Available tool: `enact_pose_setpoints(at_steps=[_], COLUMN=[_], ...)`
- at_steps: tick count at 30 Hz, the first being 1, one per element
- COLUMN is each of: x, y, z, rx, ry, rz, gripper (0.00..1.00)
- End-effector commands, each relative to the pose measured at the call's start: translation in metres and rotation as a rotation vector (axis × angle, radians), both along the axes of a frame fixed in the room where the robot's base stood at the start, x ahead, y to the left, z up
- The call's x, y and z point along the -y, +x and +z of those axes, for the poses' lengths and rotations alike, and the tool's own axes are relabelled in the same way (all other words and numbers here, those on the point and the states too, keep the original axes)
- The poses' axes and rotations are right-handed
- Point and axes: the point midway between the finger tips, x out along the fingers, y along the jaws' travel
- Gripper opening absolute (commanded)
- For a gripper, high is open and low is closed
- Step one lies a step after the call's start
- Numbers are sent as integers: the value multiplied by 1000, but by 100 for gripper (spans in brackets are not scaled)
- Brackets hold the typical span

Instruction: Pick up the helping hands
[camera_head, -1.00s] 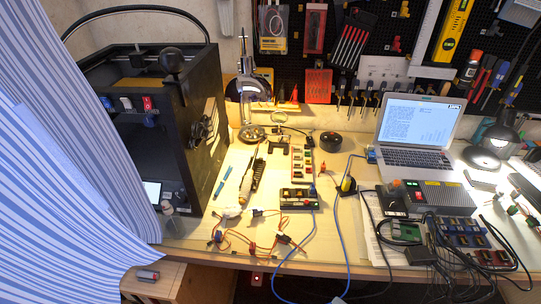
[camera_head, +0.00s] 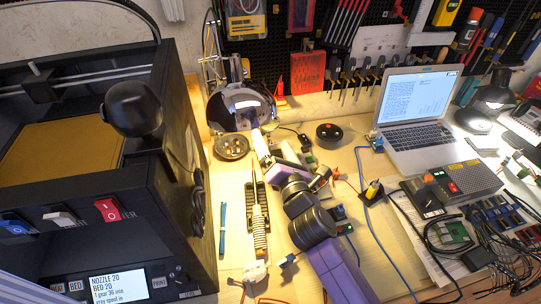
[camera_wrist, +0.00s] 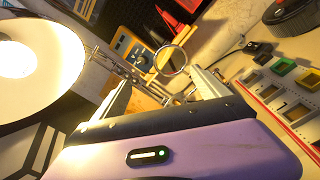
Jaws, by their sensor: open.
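The helping hands (camera_wrist: 171,61) shows in the wrist view as a small round magnifying lens with thin metal arms and clips to its left. It lies ahead of my gripper (camera_wrist: 160,86), between the lines of the two fingers and a little beyond their tips. My gripper is open and nothing is held in it. In the head view my gripper (camera_head: 262,138) reaches over the back of the bench, just right of the lamp, and hides most of the helping hands.
A lit desk lamp (camera_head: 242,105) stands close left of my gripper. A black 3D printer (camera_head: 165,190) fills the left side. A black round tape roll (camera_head: 328,133) and a laptop (camera_head: 418,110) are to the right. A component strip (camera_wrist: 290,105) is close right in the wrist view.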

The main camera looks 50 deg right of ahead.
Motion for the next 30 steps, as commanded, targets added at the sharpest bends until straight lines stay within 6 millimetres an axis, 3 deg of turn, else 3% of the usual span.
enact_pose_setpoints(at_steps=[3, 9, 30], x=[11, 18, 59], y=[4, 5, 66], z=[-5, -10, -9], rx=[-128, -231, -239], ry=[-197, -342, -352], rz=[-42, -66, -66], gripper=[85, 85, 85])
